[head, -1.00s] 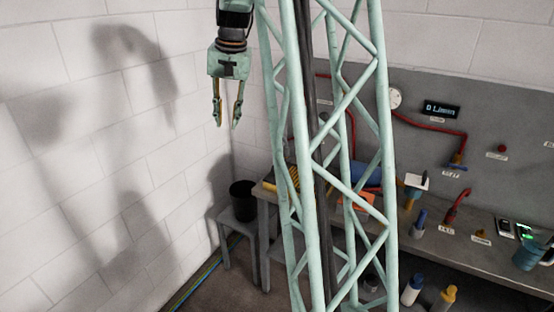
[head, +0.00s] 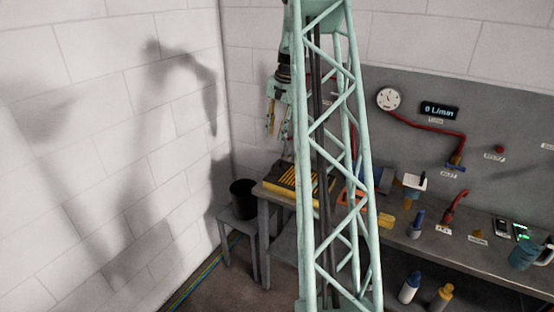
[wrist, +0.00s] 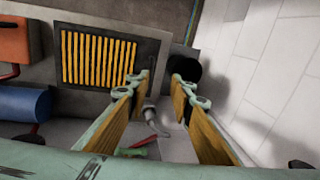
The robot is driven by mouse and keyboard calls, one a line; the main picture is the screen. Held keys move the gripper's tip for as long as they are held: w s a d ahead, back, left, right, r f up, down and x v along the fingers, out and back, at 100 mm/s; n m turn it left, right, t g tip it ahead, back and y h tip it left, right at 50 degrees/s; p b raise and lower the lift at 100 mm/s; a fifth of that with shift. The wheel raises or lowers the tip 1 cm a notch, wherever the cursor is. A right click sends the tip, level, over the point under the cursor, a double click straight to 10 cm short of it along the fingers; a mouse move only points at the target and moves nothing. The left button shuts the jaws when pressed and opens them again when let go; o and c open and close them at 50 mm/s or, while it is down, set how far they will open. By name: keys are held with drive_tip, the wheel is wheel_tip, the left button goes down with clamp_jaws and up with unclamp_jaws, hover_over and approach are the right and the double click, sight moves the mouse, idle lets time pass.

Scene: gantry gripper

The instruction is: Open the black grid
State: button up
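The black grid (wrist: 98,60) is in the wrist view at upper left, a dark frame with bars and yellow-orange showing in stripes between them. It lies flat on the grey workbench and looks closed. In the head view the grid (head: 290,184) is at the bench's left end, partly hidden by my lattice column. My gripper (head: 277,132) hangs above the bench's left end in the head view, partly behind the column.
A black bucket (head: 243,198) stands on a low stand left of the bench, near the wall. An orange box (wrist: 14,42) and a blue cylinder (wrist: 24,103) lie left of the grid in the wrist view. Red pipes and a gauge (head: 388,98) are on the back panel.

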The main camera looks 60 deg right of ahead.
sight(277, 162)
drive_tip(key=shift+m, duration=0.4)
drive_tip(key=shift+s+d+f, duration=0.25)
drive_tip(key=shift+d+f, duration=0.2)
drive_tip(key=shift+d, duration=0.15)
drive_tip(key=shift+s+d+f, duration=0.2)
drive_tip(key=shift+d+f, duration=0.25)
drive_tip(key=shift+d, duration=0.15)
drive_tip(key=shift+s+d+f, duration=0.25)
drive_tip(key=shift+d+f, duration=0.2)
drive_tip(key=shift+d, duration=0.15)
drive_tip(key=shift+w+a+f, duration=0.1)
drive_tip(key=shift+w+f, duration=0.35)
drive_tip(key=shift+f, duration=1.8)
drive_tip(key=shift+w+a+f, duration=0.1)
drive_tip(key=shift+w+f, duration=0.35)
drive_tip(key=shift+f, duration=1.8)
drive_tip(key=shift+w+f, duration=0.45)
drive_tip(key=shift+f, duration=1.8)
drive_tip(key=shift+c, duration=0.4)
clamp_jaws()
